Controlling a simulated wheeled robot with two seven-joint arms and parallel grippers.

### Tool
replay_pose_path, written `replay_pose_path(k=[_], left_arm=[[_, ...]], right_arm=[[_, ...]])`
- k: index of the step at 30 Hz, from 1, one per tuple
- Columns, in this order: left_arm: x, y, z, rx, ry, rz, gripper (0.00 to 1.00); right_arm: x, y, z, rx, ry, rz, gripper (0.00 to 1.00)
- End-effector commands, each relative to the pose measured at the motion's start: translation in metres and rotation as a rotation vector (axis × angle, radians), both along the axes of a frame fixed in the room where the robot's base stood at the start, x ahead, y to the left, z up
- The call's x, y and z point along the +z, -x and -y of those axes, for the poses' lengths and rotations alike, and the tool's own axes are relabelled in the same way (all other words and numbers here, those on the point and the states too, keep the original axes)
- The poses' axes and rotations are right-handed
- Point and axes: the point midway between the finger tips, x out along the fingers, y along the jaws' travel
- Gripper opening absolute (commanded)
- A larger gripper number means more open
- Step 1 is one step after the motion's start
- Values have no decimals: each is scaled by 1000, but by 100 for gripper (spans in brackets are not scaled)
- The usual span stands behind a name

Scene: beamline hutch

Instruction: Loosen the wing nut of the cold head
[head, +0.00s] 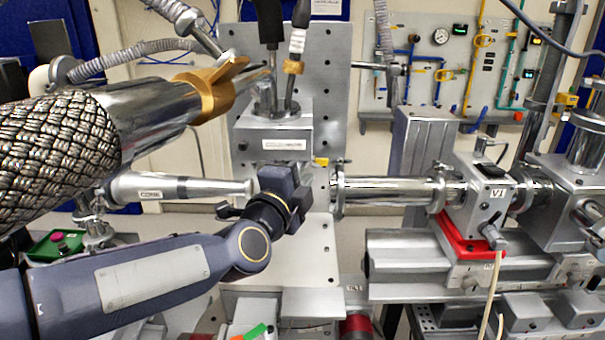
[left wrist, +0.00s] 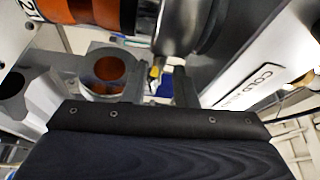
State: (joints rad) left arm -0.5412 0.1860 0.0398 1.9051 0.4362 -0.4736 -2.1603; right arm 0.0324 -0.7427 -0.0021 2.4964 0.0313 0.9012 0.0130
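The cold head is a grey box (head: 272,140) with a label on its front, fixed to an upright perforated plate. A small yellow part (head: 320,161), probably the wing nut, shows at the box's lower right. A yellow part also shows near the middle of the left wrist view (left wrist: 155,73); it is small and partly hidden. My left gripper (head: 290,188) is just below and left of the yellow part, in front of the box's lower edge. Its fingertips are not clear, and I cannot tell whether they touch the part. My right gripper is not in view.
A braided hose and metal tube with a brass collar (head: 213,92) cross the upper left foreground. A cone-shaped tube (head: 180,188) is left of my gripper. A steel beam pipe (head: 390,190) leads right to a valve block (head: 482,195). A gauge panel (head: 450,65) stands behind.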

Motion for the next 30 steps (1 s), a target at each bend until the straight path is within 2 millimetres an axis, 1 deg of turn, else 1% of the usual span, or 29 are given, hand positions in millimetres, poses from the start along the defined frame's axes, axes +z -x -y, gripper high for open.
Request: replay_pose_path(k=[4,5,10,20,26,30], left_arm=[[0,0,0,0,0,0,25],[0,0,0,0,0,0,23],[0,0,0,0,0,0,1],[-1,0,0,0,9,0,0],[-4,0,0,-1,67,-1,0],[-6,0,0,-1,154,0,0]], right_arm=[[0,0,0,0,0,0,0],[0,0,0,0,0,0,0],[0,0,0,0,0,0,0],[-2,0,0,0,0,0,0],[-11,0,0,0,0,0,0],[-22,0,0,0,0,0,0]])
